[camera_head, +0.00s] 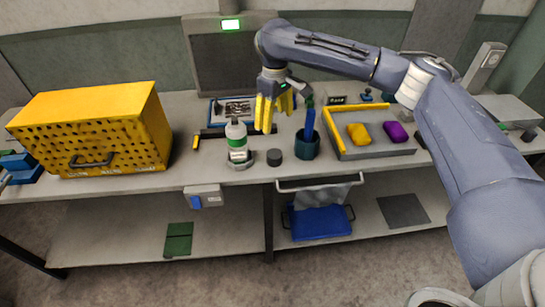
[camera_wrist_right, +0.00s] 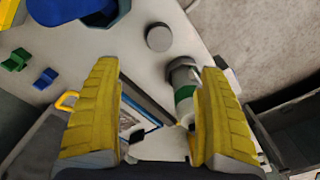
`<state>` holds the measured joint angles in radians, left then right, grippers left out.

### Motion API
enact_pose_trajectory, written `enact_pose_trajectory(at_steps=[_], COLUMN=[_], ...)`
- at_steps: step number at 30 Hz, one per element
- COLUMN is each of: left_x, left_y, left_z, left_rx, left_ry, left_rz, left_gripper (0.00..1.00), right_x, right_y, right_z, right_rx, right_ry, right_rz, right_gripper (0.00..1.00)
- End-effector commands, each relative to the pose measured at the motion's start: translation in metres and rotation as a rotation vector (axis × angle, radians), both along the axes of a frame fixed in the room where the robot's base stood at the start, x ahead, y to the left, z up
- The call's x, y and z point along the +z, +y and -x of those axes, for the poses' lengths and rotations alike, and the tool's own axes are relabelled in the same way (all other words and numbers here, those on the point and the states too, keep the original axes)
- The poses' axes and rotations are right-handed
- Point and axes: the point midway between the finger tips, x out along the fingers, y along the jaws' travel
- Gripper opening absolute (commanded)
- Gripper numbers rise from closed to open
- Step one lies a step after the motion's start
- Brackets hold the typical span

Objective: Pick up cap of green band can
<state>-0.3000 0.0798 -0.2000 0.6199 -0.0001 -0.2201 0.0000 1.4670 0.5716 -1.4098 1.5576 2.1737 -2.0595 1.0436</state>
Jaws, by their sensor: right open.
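The green band can (camera_head: 237,143) stands upright on the workbench, with a pale top, a green band and a grey ring at its base. It also shows between my fingers and towards the right one in the right wrist view (camera_wrist_right: 184,92). A dark round cap-like disc (camera_head: 274,158) lies flat to its right, apart from it; it also shows in the right wrist view (camera_wrist_right: 159,37). I cannot tell for sure that this disc is the can's cap. My right gripper (camera_head: 266,125), with yellow fingers, is open and empty above and behind the can and disc. My left gripper is not in view.
A grey tray (camera_head: 372,152) holds yellow and purple pieces. A large yellow perforated box (camera_head: 92,130) stands at the left. The bench's front edge is close to the disc.

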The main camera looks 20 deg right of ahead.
Motion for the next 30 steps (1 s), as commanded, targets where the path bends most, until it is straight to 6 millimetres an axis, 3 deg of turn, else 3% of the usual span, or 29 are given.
enact_pose_trajectory(at_steps=[18, 30], left_x=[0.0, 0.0], left_y=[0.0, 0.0], left_z=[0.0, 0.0], left_rx=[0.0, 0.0], left_ry=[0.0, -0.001], left_rz=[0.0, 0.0], left_gripper=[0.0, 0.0], right_x=[-0.095, -0.119], right_y=[0.001, 0.0], right_z=[0.002, 0.001], right_rx=[0.001, 0.0], right_ry=[0.006, 0.003], right_rz=[-0.001, 0.0], right_gripper=[0.76, 0.76])
